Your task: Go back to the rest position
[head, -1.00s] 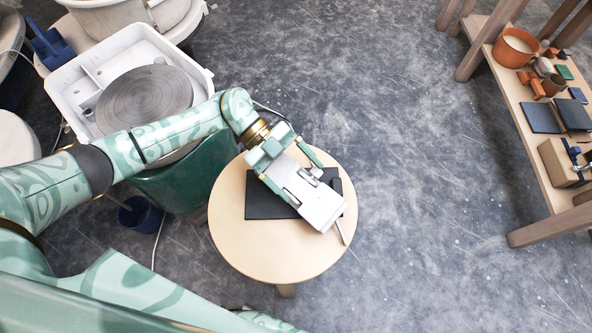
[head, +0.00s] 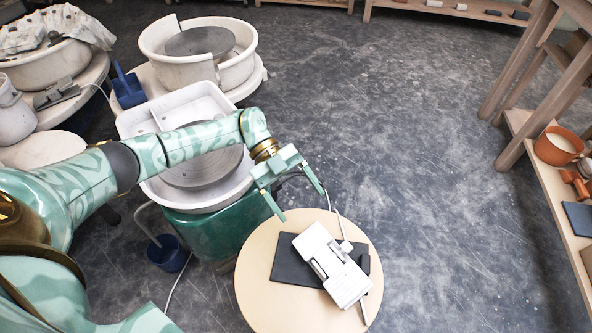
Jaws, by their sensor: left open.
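My left arm comes in from the left and reaches across the wheel. My left gripper (head: 302,204) is open and empty, its two green fingers spread apart above the far edge of a round wooden stool (head: 258,275). In the picture it is just above and left of a white and grey device (head: 330,264), with a visible gap between them. The device rests on a dark flat board (head: 290,266) on the stool. My right gripper is not in view.
A pottery wheel with a white splash tray (head: 135,122) and green body (head: 205,232) stands under my left arm. A blue bucket (head: 168,254) is beside it. Another wheel (head: 205,45) stands behind. A wooden shelf (head: 545,190) is at right. The middle floor is clear.

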